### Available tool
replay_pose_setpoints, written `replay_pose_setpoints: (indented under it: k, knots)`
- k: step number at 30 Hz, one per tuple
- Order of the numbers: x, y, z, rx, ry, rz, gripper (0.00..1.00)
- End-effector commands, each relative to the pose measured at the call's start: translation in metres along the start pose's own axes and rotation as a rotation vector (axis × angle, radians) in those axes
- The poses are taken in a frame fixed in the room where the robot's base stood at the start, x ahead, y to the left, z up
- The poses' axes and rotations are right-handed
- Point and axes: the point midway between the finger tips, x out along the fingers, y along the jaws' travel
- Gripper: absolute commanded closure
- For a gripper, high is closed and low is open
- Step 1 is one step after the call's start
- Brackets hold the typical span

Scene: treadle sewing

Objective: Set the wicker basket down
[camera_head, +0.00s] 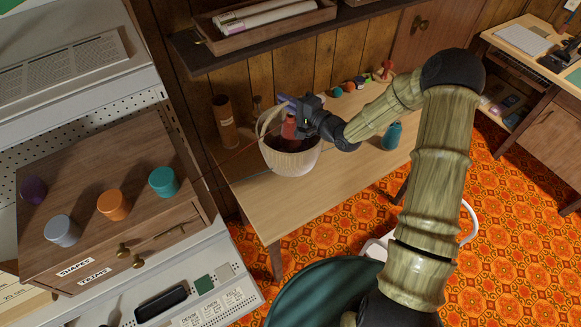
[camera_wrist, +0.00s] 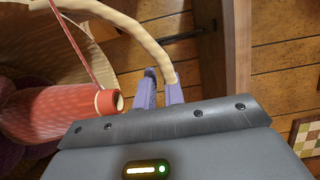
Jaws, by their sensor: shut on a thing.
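The wicker basket (camera_head: 290,160) is a pale round basket with an arched handle. In the head view it is at the left part of the wooden table (camera_head: 345,165); I cannot tell whether its base touches the top. My gripper (camera_head: 289,104) is at the handle, above the rim. In the wrist view the purple fingers (camera_wrist: 160,88) are shut on the basket handle (camera_wrist: 135,28). A red spool (camera_wrist: 60,115) lies inside the basket, with a red thread running up from it.
A brown cylinder (camera_head: 224,122) stands left of the basket. A teal object (camera_head: 392,135) stands to the right on the table. Several small coloured objects line the table's back edge. A shelf with a wooden tray (camera_head: 262,28) hangs above. The table front is clear.

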Motion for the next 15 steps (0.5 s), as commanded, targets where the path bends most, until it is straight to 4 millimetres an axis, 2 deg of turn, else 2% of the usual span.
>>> replay_pose_setpoints:
  k: [4,12,15]
  knots:
    - [0.001,0.011,0.0,0.001,0.0,0.0,1.0]
    - [0.0,0.05,-0.001,0.002,0.002,-0.001,1.0]
    - [0.0,0.056,-0.001,0.0,0.001,-0.002,1.0]
